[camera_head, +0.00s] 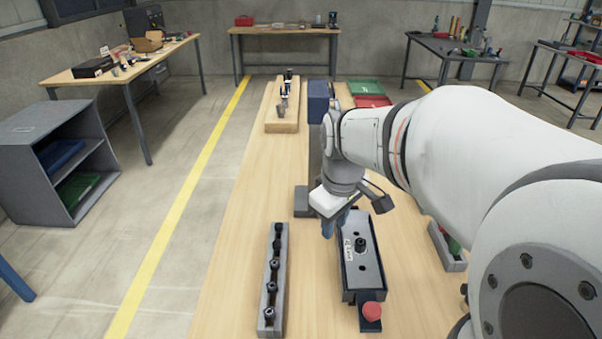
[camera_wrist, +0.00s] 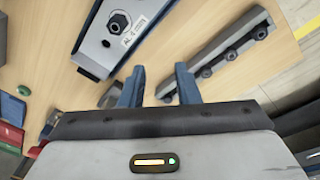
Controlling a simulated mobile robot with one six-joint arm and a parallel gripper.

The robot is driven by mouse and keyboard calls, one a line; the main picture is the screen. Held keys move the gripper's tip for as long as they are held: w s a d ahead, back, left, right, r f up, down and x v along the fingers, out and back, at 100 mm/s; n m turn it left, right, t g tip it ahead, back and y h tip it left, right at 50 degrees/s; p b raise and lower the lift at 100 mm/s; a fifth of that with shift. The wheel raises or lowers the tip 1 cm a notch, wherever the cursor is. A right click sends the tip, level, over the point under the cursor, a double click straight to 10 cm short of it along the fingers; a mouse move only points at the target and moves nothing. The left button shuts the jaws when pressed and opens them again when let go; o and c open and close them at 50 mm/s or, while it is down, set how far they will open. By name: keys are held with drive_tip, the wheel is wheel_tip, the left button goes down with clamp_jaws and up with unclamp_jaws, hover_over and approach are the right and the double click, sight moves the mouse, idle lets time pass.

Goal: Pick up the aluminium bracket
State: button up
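I cannot make out the aluminium bracket for certain in either view. My arm hides part of the bench's right side.
A grey rail (camera_head: 266,325) with several dark bolts lies left of the fixture; it also shows in the wrist view (camera_wrist: 212,52). A blue post (camera_head: 317,103) stands behind my gripper. A wooden board (camera_head: 281,127) with clamps is farther back. Red (camera_head: 373,101) and green (camera_head: 366,88) bins stand right.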

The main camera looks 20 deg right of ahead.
drive_tip(key=w+d+n+g+p, duration=0.1)
drive_tip(key=w+d+n+g, duration=0.1)
drive_tip(key=w+d+n, duration=0.75)
drive_tip(key=shift+m, duration=0.35)
drive_tip(key=f, duration=0.4)
drive_tip(key=w+f, duration=0.1)
drive_tip(key=f, duration=0.2)
drive_tip(key=shift+d+f+p, duration=0.1)
drive_tip(key=shift+d+p, duration=0.15)
drive_tip(key=shift+p, duration=0.15)
drive_tip(key=shift+f, duration=0.55)
clamp_jaws()
